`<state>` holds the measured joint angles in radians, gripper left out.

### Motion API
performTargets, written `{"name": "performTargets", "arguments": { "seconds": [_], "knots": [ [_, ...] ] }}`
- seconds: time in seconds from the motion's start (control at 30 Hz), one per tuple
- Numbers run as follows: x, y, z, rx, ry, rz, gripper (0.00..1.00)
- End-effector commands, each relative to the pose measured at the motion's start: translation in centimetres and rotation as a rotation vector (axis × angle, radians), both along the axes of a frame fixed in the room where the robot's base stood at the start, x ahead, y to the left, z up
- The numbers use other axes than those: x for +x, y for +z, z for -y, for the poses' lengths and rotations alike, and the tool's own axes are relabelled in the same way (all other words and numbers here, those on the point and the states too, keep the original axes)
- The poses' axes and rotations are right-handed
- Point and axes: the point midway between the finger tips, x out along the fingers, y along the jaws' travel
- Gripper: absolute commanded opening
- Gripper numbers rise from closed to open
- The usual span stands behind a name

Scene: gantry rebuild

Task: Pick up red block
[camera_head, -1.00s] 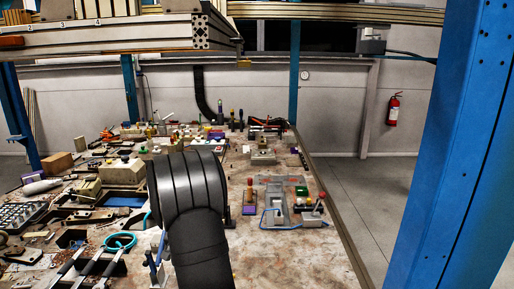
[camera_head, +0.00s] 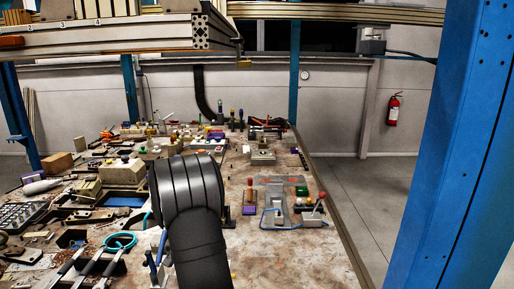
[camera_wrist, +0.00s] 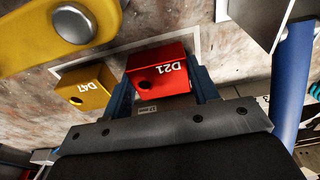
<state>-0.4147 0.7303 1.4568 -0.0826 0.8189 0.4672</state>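The red block (camera_wrist: 158,73), marked D21, lies on the worn surface in the wrist view, with a dark round hole in its near face. My gripper (camera_wrist: 162,88) has its two blue fingers on either side of the block, apart from each other. It looks open, and I cannot tell whether either finger touches the block. In the head view my dark arm covers the gripper, and I cannot make out the red block there.
A yellow block (camera_wrist: 86,88) marked D47 lies left of the red one. A yellow bar (camera_wrist: 60,30) with a round bolt is at the upper left, and a blue post (camera_wrist: 296,75) at the right. In the head view, cluttered parts fill the bench's left; its front right (camera_head: 285,260) is clear.

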Motion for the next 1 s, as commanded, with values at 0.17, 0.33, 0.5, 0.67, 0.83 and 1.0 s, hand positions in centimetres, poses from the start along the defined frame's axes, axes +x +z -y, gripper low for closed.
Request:
{"name": "performTargets", "arguments": {
  "seconds": [0.17,0.33,0.5,0.67,0.83,1.0],
  "knots": [
    [0.1,0.9,0.0,0.001,0.000,0.002,0.27],
    [0.1,2.6,0.0,0.001,0.000,0.003,0.27],
    [0.1,4.3,0.0,0.001,0.000,0.003,0.27],
    [0.1,5.9,0.0,0.001,0.000,0.003,0.27],
    [0.0,7.2,0.0,0.001,0.000,0.002,0.27],
    [0.0,7.6,0.0,0.000,0.000,0.001,0.27]
  ]
}}
